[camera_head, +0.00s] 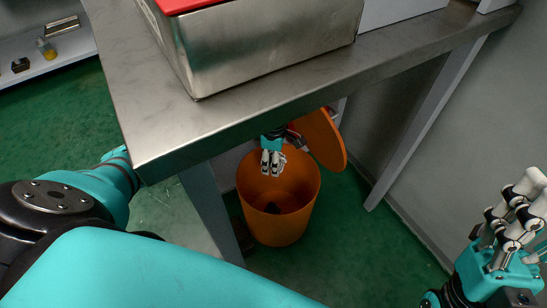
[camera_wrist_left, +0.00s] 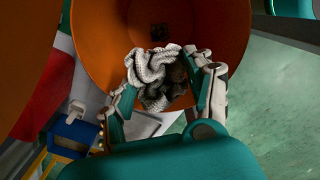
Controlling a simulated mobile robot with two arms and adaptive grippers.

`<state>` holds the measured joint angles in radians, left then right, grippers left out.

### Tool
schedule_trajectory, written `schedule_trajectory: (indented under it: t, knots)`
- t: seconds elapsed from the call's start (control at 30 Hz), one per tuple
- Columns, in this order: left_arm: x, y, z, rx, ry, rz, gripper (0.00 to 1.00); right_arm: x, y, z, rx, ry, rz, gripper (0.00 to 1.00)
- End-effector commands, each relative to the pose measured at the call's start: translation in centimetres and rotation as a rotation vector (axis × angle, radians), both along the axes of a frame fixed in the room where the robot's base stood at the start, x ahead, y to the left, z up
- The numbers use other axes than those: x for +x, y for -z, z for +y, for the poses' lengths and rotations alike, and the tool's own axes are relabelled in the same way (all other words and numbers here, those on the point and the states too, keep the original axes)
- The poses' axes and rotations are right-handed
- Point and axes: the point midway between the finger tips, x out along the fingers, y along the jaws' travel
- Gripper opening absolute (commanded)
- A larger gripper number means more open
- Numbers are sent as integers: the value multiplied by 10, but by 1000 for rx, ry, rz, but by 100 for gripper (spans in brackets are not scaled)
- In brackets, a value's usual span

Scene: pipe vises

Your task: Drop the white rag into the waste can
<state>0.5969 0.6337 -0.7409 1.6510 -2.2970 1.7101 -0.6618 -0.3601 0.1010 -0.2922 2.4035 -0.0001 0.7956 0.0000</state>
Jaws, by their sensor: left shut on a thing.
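The orange waste can (camera_head: 279,224) stands on the floor under the metal table. It is open at the top, and its orange wall fills the upper part of the left wrist view (camera_wrist_left: 98,38). My left gripper (camera_head: 272,166) is over the can's mouth, reaching in from behind the table edge. In the left wrist view the gripper (camera_wrist_left: 160,90) is shut on the crumpled white rag (camera_wrist_left: 150,72), which hangs between its fingers in front of the opening.
The can's round orange lid (camera_head: 321,139) stands tilted up at the rear right of the rim. Something dark (camera_head: 272,208) lies at the can's bottom. The metal table (camera_head: 290,72) with a steel box (camera_head: 268,45) is above. Green floor is clear right of the can.

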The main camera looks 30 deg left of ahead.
Motion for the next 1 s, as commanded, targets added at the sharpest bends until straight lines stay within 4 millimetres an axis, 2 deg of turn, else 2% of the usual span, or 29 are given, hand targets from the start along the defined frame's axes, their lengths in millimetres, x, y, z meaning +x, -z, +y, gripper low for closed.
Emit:
schedule_trajectory:
  t: [0.17,0.2,0.4,0.67,0.77,0.87,1.0]
  knots:
    - [0,0,0,0,0,0,45,0,0,0,0,0,0,40]
    - [0,0,0,0,0,0,58,0,0,0,0,0,0,40]
    - [0,0,0,0,0,0,81,0,0,0,0,0,0,40]
    - [0,-1,0,-1,0,-1,81,1,0,0,-1,0,3,40]
    - [1,-8,0,-1,0,-4,81,1,0,0,0,0,3,40]
    - [1,-22,0,-1,0,-4,81,1,0,0,-1,0,2,40]
    - [2,-53,0,0,1,-7,81,1,0,0,-1,0,2,40]
